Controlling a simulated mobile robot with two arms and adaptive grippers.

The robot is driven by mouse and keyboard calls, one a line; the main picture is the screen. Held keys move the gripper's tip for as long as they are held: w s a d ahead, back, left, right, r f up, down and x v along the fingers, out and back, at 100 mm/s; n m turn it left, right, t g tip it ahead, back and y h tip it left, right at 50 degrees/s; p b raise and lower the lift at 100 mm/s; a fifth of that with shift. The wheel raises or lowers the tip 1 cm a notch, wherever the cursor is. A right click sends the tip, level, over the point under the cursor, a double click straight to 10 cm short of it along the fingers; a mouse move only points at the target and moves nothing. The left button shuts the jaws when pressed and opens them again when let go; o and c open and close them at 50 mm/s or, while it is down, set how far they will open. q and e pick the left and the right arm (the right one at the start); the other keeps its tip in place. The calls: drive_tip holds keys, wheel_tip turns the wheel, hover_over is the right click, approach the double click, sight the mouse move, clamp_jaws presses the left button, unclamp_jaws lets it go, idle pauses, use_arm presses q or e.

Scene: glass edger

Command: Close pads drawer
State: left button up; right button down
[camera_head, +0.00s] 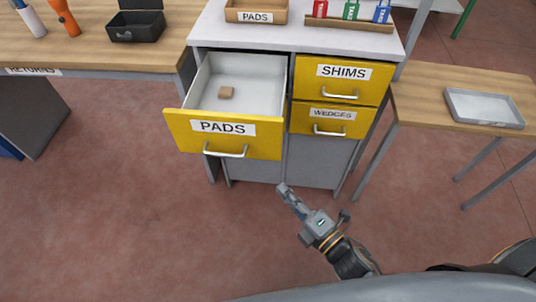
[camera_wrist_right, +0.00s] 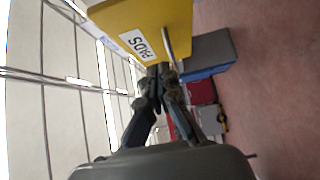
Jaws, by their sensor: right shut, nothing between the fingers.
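The yellow-fronted PADS drawer (camera_head: 180,138) is pulled open from the left side of the cabinet in the head view. The drawer has a silver bar handle (camera_head: 225,152). My right gripper (camera_head: 284,188) is shut and empty, in front of and below the cabinet, to the right of the drawer front and apart from it. In the right wrist view the PADS drawer front (camera_wrist_right: 163,14) shows beyond the shut fingertips (camera_wrist_right: 158,72). My left gripper is not in view.
The closed SHIMS drawer (camera_head: 312,84) and WEDGES drawer (camera_head: 305,123) are right of the open drawer. A wooden table with a grey tray (camera_head: 485,107) stands at right, a wooden bench (camera_head: 85,53) at left. The floor before the cabinet is clear.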

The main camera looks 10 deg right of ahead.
drive_tip(key=p, duration=0.2)
approach(254, 144)
drive_tip(key=a, duration=0.4)
drive_tip(key=w, duration=0.2)
drive_tip(key=w+p, duration=0.1)
drive_tip(key=w, duration=0.1)
drive_tip(key=shift+w+d+r, duration=0.15)
drive_tip(key=shift+d+r, duration=0.05)
drive_tip(key=shift+d, duration=0.2)
drive_tip(key=shift+w+d, duration=0.15)
drive_tip(key=shift+w, duration=0.15)
drive_tip(key=shift+w+f, duration=0.1)
drive_tip(key=shift+w, duration=0.1)
